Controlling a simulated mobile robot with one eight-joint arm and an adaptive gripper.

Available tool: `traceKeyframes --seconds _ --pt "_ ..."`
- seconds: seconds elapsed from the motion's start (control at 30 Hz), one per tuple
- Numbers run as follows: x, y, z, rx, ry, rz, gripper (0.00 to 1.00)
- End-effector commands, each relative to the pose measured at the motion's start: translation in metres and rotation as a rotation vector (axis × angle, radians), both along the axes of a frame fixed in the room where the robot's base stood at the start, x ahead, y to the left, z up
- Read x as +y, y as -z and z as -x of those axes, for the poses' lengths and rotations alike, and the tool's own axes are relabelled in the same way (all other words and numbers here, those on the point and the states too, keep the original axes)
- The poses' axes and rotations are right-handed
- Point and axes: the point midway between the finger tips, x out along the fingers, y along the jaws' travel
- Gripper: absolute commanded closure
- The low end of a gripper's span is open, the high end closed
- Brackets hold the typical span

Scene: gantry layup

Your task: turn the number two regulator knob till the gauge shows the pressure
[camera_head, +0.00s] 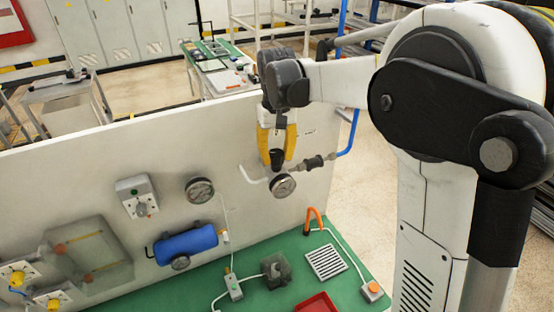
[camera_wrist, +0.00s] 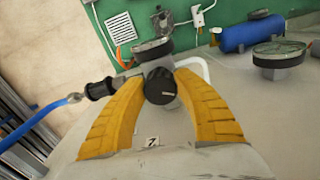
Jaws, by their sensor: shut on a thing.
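The black regulator knob (camera_wrist: 159,86) is between the two yellow fingers of my gripper (camera_wrist: 160,77), which is shut on it. A small label (camera_wrist: 152,141), apparently a 2, is on the panel by the knob in the wrist view. In the head view my gripper (camera_head: 276,152) reaches down to the upright white panel, and the knob (camera_head: 277,158) shows between the fingers. The round gauge (camera_head: 282,186) sits just below the knob; its dial is too small to read. In the wrist view the gauge (camera_wrist: 152,50) is seen nearly edge-on.
A blue hose (camera_head: 352,135) and dark fitting (camera_head: 313,162) join at the right. Another gauge (camera_head: 199,190) and a blue cylinder (camera_head: 187,243) are to the left. The green bench (camera_head: 255,258) below carries a grey block (camera_head: 275,268), a grille (camera_head: 326,262) and a red tray (camera_head: 318,304).

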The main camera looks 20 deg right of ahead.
Motion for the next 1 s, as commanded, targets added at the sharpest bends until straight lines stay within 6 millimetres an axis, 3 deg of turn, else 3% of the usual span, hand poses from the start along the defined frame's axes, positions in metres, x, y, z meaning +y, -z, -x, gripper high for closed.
traceKeyframes --seconds 0.5,1.0 --pt "0.0014 0.0014 0.0002 0.001 0.461 0.000 0.94" --pt "0.0019 0.0008 -0.0001 0.001 0.682 0.001 0.94"
